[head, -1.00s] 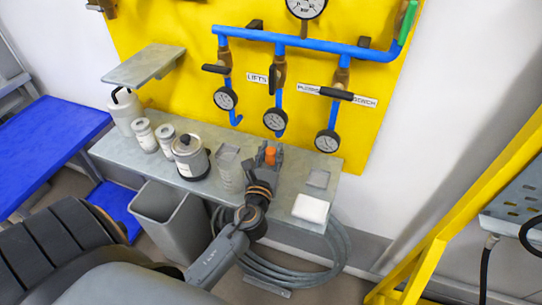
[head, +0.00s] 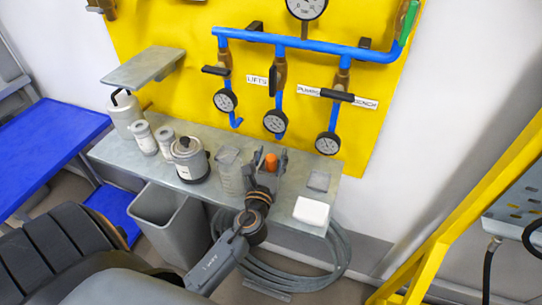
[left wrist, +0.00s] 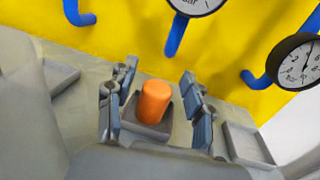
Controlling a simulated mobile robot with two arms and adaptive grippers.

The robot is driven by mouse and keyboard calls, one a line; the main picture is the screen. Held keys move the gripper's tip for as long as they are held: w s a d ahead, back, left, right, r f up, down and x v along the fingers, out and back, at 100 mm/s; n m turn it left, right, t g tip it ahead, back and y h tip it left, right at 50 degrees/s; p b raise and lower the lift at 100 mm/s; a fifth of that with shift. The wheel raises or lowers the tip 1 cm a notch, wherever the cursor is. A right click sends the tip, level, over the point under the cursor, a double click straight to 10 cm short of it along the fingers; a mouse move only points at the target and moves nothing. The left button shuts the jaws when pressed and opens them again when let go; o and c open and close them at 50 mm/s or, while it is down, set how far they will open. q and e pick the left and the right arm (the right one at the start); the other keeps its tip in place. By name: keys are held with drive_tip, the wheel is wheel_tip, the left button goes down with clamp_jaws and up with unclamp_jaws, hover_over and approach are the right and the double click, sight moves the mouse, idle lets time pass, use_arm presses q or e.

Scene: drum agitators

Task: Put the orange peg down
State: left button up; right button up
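The orange peg (head: 271,161) stands upright near the right part of the grey shelf (head: 222,196). In the left wrist view the peg (left wrist: 154,101) stands in a small dark grey square tray (left wrist: 149,132). My left gripper (head: 269,163) is open around the peg. In the left wrist view its two fingers (left wrist: 160,98) are on either side of the peg, with a gap on both sides. The peg's lower end is partly hidden by the tray rim. My right gripper is not in view.
A dark-lidded canister (head: 189,160) and white jars (head: 143,138) are farther left. A grey square tray (head: 318,181) and a white block (head: 311,211) are to the right. Gauges (head: 275,121) hang behind.

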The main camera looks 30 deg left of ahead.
use_arm(q)
drive_tip(key=shift+r, duration=0.3)
drive_tip(key=shift+r+p, duration=0.5)
drive_tip(key=shift+p, duration=0.15)
drive_tip(key=b+v, duration=0.1)
drive_tip(key=v, duration=0.2)
drive_tip(key=b+v, duration=0.1)
drive_tip(key=v, duration=0.3)
drive_tip(key=b+v, duration=0.1)
drive_tip(key=v, duration=0.3)
drive_tip(key=shift+f, duration=0.35)
drive_tip(key=shift+s+d+r, duration=0.1)
drive_tip(key=shift+s+d, duration=0.05)
drive_tip(key=shift+s, duration=0.3)
drive_tip(key=shift+s, duration=0.1)
